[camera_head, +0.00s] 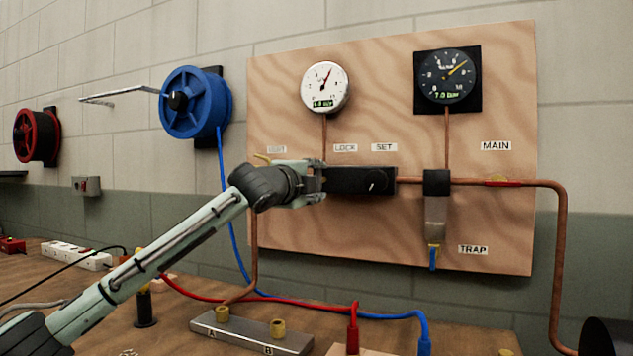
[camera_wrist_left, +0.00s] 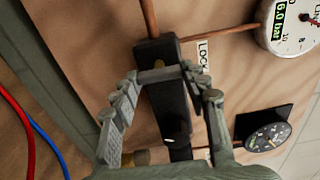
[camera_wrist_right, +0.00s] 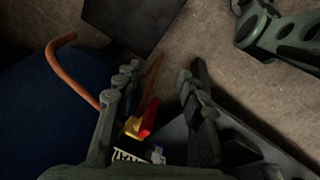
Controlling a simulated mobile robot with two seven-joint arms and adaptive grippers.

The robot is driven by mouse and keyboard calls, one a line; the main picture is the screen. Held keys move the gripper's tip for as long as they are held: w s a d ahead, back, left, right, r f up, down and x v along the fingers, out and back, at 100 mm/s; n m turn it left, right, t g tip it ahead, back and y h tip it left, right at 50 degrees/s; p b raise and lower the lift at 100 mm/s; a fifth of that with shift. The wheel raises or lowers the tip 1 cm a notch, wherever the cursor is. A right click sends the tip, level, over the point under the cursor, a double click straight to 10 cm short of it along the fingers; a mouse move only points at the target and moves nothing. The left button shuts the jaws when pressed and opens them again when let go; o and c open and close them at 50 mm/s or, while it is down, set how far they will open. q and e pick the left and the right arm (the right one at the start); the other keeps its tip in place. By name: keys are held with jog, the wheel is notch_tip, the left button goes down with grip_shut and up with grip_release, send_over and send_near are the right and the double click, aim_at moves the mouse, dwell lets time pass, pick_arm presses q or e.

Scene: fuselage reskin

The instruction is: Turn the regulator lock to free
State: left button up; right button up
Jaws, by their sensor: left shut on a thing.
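The black regulator block (camera_head: 350,181) is fixed on the plywood board, with a round knob (camera_head: 373,183) under the SET label. My left gripper (camera_head: 318,183) is at the block's left end, just below and left of the LOCK label (camera_head: 345,148). It is shut on the regulator lock there. The fingers hide the lock, so I cannot read its position. In the left wrist view the fingers (camera_wrist_left: 160,78) straddle the black block (camera_wrist_left: 170,105). My right gripper (camera_wrist_right: 160,85) shows only in its own wrist view, open and empty.
A white gauge (camera_head: 325,87) and a black gauge (camera_head: 447,77) sit above the regulator. A copper pipe (camera_head: 540,184) runs right past the MAIN label. Below are a metal block (camera_head: 250,335) and red and blue hoses. Red and yellow pieces (camera_wrist_right: 140,122) lie beyond my right fingers.

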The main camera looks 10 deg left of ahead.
pick_arm(q)
jog(key=shift+r, duration=0.15)
jog(key=o, duration=1.2)
jog(key=shift+c, duration=0.2)
jog(key=s+a, duration=0.2)
jog(key=s, duration=0.9)
jog(key=shift+s+a, duration=0.15)
jog(key=shift+s, duration=0.2)
jog(key=w+d, duration=0.2)
jog(key=w, duration=0.9)
jog(key=shift+w+d, duration=0.15)
jog(key=shift+w, duration=0.25)
jog(key=shift+s, duration=0.1)
